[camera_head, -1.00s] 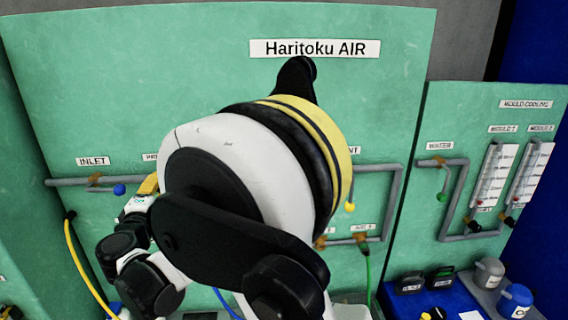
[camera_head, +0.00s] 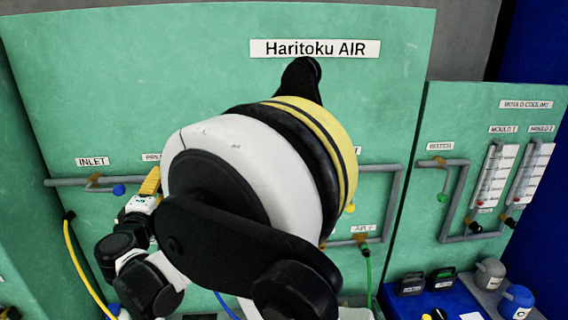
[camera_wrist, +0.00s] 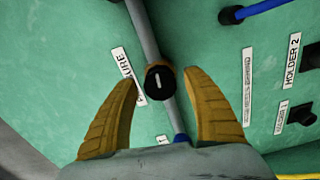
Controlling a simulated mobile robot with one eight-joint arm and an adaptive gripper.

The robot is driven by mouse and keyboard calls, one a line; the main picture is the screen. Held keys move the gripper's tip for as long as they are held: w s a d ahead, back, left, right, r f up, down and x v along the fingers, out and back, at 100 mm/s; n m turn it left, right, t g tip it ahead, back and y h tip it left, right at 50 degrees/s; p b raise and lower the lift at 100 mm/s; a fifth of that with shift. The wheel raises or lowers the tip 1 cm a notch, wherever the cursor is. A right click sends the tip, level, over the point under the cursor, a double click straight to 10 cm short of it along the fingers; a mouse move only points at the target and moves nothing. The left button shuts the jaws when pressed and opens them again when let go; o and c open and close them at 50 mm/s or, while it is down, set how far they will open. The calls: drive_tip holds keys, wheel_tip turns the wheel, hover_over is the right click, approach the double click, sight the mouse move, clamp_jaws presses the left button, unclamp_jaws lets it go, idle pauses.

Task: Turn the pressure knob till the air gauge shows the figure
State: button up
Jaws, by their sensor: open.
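The pressure knob (camera_wrist: 160,82) is a black round knob with a white mark, on a brass fitting on the grey pipe, in the wrist view. A label ending in "URE" (camera_wrist: 128,75) is beside it, partly covered by my finger. My gripper (camera_wrist: 168,85) is open, its two tan fingers on either side of the knob in the picture; I cannot tell whether they touch it. In the head view my gripper (camera_head: 149,184) is partly seen at the pipe near the "PRES" label (camera_head: 151,157); my arm hides the knob there. The air gauge is not visible in either view.
The green panel (camera_head: 110,80) carries a blue-handled inlet valve (camera_head: 119,190), an "AIR 2" outlet (camera_head: 362,240) and a yellow hose (camera_head: 82,262). In the wrist view a "HOLDER 2" port (camera_wrist: 310,56) and a blue hose (camera_wrist: 240,13) lie to the right.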

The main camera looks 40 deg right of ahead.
drive_tip(key=shift+s+a, duration=0.1)
drive_tip(key=v, duration=0.6)
drive_tip(key=shift+s+a+b, duration=0.25)
drive_tip(key=shift+s+b, duration=0.05)
drive_tip(key=shift+b, duration=0.05)
idle(0.4)
drive_tip(key=v, duration=1.2)
drive_tip(key=s+d+f+m+g+y+b, duration=0.1)
drive_tip(key=s+d+f+g+y+b, duration=0.2)
drive_tip(key=f, duration=0.4)
drive_tip(key=s+d+f+m+g+b, duration=0.1)
drive_tip(key=s+d+f+m+b, duration=0.15)
drive_tip(key=d+f+b, duration=0.35)
drive_tip(key=s+d+f+m+g+y+b, duration=0.1)
drive_tip(key=s+d+f+g+y+b, duration=0.2)
drive_tip(key=f, duration=0.5)
drive_tip(key=s+a+f+m+y+b, duration=0.3)
drive_tip(key=s+f+m+y+b, duration=0.1)
drive_tip(key=s+f+b, duration=0.5)
drive_tip(key=shift+f+m+y, duration=0.3)
drive_tip(key=shift+f+m, duration=0.15)
drive_tip(key=shift+f, duration=0.45)
